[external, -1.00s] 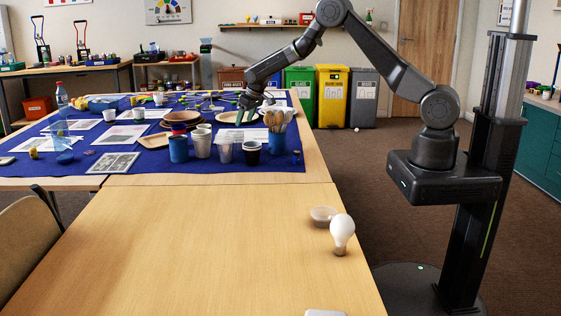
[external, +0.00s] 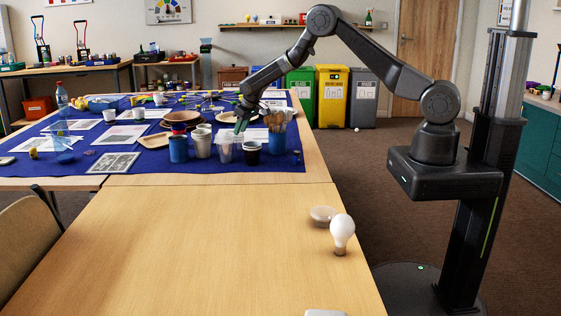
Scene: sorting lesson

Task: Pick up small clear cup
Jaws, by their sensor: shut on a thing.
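My gripper (external: 240,127) reaches down at the far table, its greenish fingertips low among a row of cups. It is shut on what looks like the small clear cup (external: 225,148), at its rim. The cup is upright among the other cups; whether it touches the cloth I cannot tell. The exact contact is small and partly hidden by the cups in front.
A blue cup (external: 179,149) and a pale cup (external: 202,143) stand to the left. A dark cup (external: 251,153) and a blue holder of wooden utensils (external: 277,141) stand close on the right. The near table (external: 190,245) is mostly clear.

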